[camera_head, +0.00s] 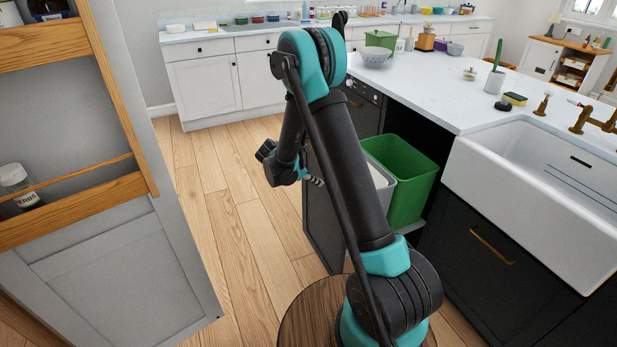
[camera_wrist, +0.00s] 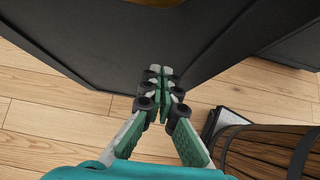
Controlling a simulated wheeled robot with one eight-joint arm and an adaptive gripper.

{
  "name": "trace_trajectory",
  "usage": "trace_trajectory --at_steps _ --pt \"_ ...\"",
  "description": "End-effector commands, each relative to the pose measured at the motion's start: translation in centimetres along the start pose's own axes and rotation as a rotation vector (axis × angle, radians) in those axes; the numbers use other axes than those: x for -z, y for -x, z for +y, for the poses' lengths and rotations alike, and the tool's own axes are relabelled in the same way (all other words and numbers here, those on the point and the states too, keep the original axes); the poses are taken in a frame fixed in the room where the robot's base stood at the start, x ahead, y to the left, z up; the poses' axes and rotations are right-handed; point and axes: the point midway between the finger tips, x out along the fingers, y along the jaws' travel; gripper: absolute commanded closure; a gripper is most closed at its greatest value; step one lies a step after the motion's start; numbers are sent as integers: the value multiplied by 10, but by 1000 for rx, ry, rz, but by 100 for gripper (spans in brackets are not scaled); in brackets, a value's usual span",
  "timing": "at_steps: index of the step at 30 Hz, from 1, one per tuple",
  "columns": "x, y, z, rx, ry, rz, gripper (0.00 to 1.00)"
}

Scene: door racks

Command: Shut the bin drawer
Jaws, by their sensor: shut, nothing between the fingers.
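The bin drawer stands pulled out from the dark cabinets under the white counter. Its dark front panel (camera_head: 322,225) faces left, and it holds a green bin (camera_head: 408,180) and a pale grey bin (camera_head: 383,182), the latter partly hidden by my arm. My gripper (camera_head: 317,181) is shut and empty, on the outer side of the front panel near its upper part. In the wrist view, my gripper's fingertips (camera_wrist: 165,72) point at the dark panel (camera_wrist: 110,45). A sliver of brass shows at the top edge there. I cannot tell whether the fingers touch the panel.
A white sink (camera_head: 540,190) and a dark cabinet with a brass handle (camera_head: 492,245) are to the right. A tall grey rack door (camera_head: 120,270) with wooden shelves stands at left. Wood floor (camera_head: 235,220) is clear between it and the drawer.

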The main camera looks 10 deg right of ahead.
Motion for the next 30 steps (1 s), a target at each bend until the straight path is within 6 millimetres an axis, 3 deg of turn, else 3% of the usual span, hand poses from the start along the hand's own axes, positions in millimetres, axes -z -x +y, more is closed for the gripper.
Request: trace_trajectory --at_steps 1,9,30 --pt "0 -10 0 2 -3 0 100" --pt "-25 -31 0 1 -2 0 100" --pt "-38 -44 -1 2 -3 0 100"
